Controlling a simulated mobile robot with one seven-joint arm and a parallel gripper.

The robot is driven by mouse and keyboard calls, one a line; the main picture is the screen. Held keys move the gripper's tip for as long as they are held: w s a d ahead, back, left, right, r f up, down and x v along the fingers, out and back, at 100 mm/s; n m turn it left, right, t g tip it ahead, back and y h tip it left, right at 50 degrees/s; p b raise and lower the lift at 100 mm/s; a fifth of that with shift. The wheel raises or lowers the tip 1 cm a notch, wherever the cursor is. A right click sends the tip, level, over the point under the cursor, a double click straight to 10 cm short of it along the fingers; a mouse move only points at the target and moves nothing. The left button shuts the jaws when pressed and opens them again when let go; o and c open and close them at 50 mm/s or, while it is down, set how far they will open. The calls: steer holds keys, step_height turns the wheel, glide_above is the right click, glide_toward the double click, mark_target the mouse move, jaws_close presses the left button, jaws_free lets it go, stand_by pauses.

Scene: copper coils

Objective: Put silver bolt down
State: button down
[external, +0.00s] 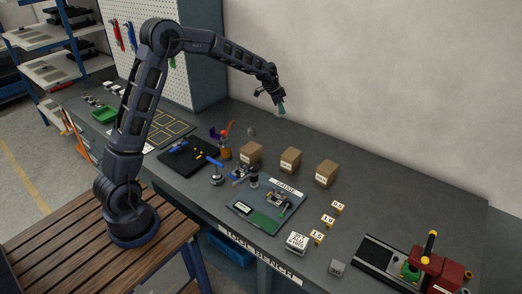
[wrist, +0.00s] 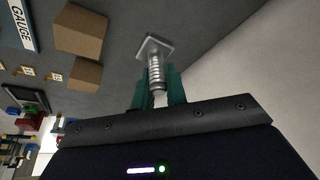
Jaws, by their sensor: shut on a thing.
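The silver bolt (wrist: 155,62) shows in the wrist view, with a square-looking head and a threaded shank. My gripper (wrist: 156,92) is shut on it, with green fingertips on both sides of the shank. The head points away from the gripper. In the external view my gripper (external: 281,106) hangs above the back of the bench, behind the cardboard boxes. The bolt is too small to make out clearly there. The bolt appears held clear of the bench (external: 330,160).
Three cardboard boxes (external: 290,160) stand in a row mid-bench. The gauge mat (external: 242,213) lies in front of them. Yellow number blocks (external: 328,221) and a red vise (external: 440,272) are to the right. A black mat (external: 187,158) lies left. The bench's back strip looks mostly clear beside the wall.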

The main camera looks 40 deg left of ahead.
steer(key=a, duration=3.6)
steer(key=f, duration=1.9)
steer(key=shift+w+d, duration=0.25)
steer(key=shift+w, duration=0.05)
steer(key=shift+f, duration=0.15)
steer(key=c, duration=1.4)
jaws_free()
steer(key=v, duration=1.2)
steer(key=shift+r, duration=0.2)
